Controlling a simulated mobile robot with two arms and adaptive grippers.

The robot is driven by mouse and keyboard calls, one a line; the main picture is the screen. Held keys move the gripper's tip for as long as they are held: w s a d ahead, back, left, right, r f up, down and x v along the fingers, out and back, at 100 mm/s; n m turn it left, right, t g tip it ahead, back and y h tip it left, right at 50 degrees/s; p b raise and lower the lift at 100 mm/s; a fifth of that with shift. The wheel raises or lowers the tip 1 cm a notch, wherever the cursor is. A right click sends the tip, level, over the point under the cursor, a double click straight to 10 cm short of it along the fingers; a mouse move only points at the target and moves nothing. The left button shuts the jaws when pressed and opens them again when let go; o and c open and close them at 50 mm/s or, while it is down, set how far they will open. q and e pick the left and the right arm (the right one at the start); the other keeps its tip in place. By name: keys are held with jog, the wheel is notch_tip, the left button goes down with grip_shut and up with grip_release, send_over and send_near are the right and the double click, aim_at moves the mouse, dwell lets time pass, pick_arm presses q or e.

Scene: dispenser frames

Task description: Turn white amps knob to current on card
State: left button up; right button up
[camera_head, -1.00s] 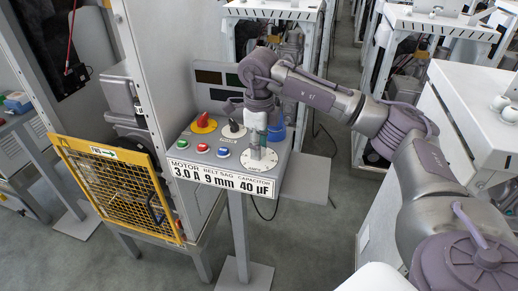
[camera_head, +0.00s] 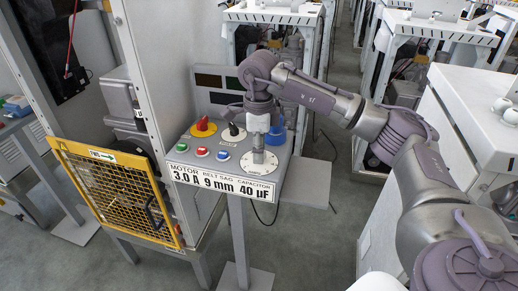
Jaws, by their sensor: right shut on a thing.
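The grey control panel (camera_head: 240,170) carries a round white dial plate (camera_head: 272,165) at its front right. My right gripper (camera_head: 258,153) points straight down over this plate, shut on the white amps knob at its centre. The knob is mostly hidden by the fingers, and its pointer and scale marks are too small to read. The card (camera_head: 222,184) on the panel's front edge reads motor 3.0 A, belt sag 9 mm, capacitor 40 µF. My left gripper is not in view.
The panel also has a red knob on yellow (camera_head: 203,126), a black knob (camera_head: 233,131), a blue knob (camera_head: 276,133) close behind my gripper, and small green, red and blue buttons. A yellow mesh guard (camera_head: 115,190) stands at left. White cabinets stand at right.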

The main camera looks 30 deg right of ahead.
jog(key=o, duration=1.1)
jog(key=shift+o, duration=0.2)
notch_tip(320, 180, up, 12)
